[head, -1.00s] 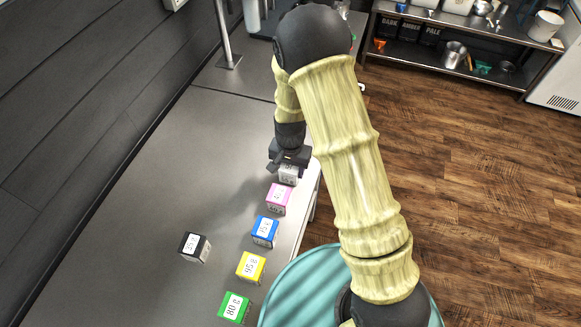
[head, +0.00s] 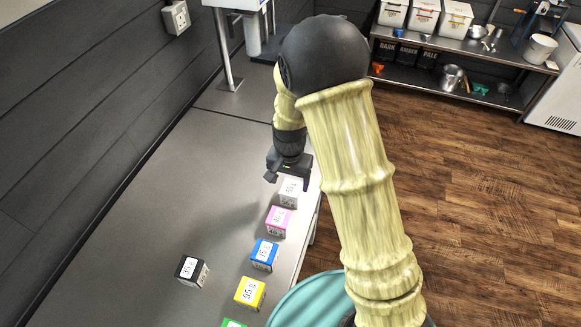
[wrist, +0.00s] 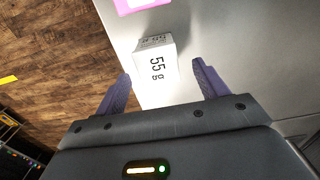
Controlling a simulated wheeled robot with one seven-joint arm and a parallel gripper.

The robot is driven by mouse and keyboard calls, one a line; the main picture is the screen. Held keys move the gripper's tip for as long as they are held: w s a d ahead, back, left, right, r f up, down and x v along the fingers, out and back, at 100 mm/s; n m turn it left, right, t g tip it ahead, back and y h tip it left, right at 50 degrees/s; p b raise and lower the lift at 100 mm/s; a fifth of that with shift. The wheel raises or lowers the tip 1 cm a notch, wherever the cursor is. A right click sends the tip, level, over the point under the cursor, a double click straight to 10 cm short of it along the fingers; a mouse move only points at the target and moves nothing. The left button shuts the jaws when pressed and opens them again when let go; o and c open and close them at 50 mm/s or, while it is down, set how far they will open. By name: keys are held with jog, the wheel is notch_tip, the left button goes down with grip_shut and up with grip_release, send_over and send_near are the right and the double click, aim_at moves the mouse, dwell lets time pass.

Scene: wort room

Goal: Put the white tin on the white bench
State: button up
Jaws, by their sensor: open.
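The white tin (head: 289,190) is a small box with a printed label. It stands on the grey-white bench (head: 170,165) at the far end of a row of coloured tins, near the bench's right edge. In the wrist view the white tin (wrist: 156,68) shows the label "55 g" and lies ahead of and between my fingers. My gripper (head: 288,176) is right above the tin in the head view. In the wrist view my gripper (wrist: 161,82) is open, with both purple fingers apart and nothing clamped. Whether the fingers reach down beside the tin is hard to tell.
A pink tin (head: 279,221), a blue tin (head: 264,255), a yellow tin (head: 249,292) and a green tin (head: 233,323) line the bench's right side. A black tin (head: 192,271) stands apart to the left. A steel shelf (head: 465,50) is at the back right.

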aim_at(291, 187)
notch_tip(291, 187, up, 6)
jog(key=shift+d+r+b, duration=0.15)
jog(key=shift+r+b, duration=0.05)
jog(key=shift+b, duration=0.2)
dwell(0.5)
jog(key=s+d+r+n+t, duration=0.2)
jog(key=s+d+r+n, duration=0.2)
jog(key=s+d, duration=0.8)
jog(key=shift+s+d+r+t, duration=0.15)
jog(key=shift+d+r+t, duration=0.15)
jog(key=shift+d+r, duration=0.4)
